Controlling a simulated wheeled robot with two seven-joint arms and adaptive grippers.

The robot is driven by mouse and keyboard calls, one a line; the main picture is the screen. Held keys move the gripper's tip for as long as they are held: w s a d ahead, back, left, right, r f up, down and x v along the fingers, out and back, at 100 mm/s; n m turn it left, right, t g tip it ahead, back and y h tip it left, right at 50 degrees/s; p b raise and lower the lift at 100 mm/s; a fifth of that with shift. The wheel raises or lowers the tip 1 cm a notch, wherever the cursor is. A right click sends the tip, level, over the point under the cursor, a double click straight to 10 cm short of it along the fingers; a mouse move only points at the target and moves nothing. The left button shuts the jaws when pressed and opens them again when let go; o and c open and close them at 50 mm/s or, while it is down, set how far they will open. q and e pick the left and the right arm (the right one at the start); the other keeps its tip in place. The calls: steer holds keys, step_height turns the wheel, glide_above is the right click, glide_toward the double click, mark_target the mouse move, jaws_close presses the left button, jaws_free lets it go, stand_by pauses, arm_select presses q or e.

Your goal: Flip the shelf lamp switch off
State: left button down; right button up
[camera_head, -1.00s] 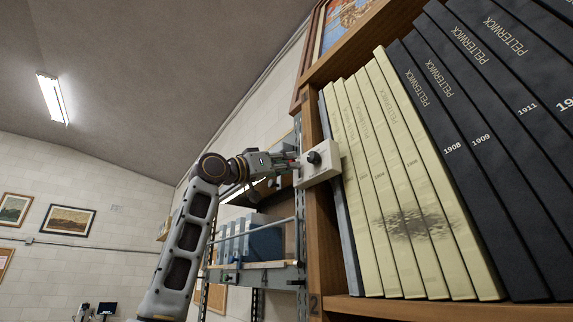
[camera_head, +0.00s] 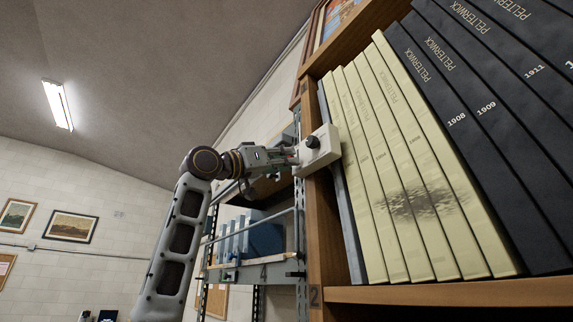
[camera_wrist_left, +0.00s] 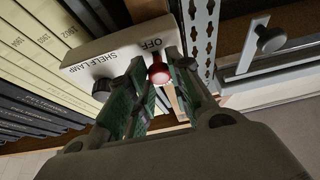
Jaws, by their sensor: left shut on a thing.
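The shelf lamp switch is a white box (camera_head: 318,152) on the upright of the wooden bookcase, with a black knob on its face. In the left wrist view the box (camera_wrist_left: 88,62) reads "SHELF LAMP" and "OFF". A red-tipped switch lever (camera_wrist_left: 158,72) stands beside the "OFF" label. My left gripper (camera_head: 292,156) reaches the box's left side. In the left wrist view its green-padded fingers (camera_wrist_left: 157,80) are shut on the red lever, one on each side. The lever's exact tilt is hard to tell. My right gripper is not in view.
Cream and black "PELTERWICK" volumes (camera_head: 400,170) fill the bookcase right of the switch. A metal rack (camera_head: 265,270) with blue boxes stands behind my left arm. In the left wrist view a slotted metal post (camera_wrist_left: 203,40) runs close beside the fingers.

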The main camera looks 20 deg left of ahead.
arm_select(q)
steer(key=shift+w+d+f, duration=0.1)
steer(key=shift+w+f, duration=0.05)
steer(key=shift+f, duration=0.1)
steer(key=c, duration=1.3)
jaws_free()
steer(key=shift+r, duration=0.1)
steer(key=shift+s, duration=0.2)
steer(key=shift+v, duration=6)
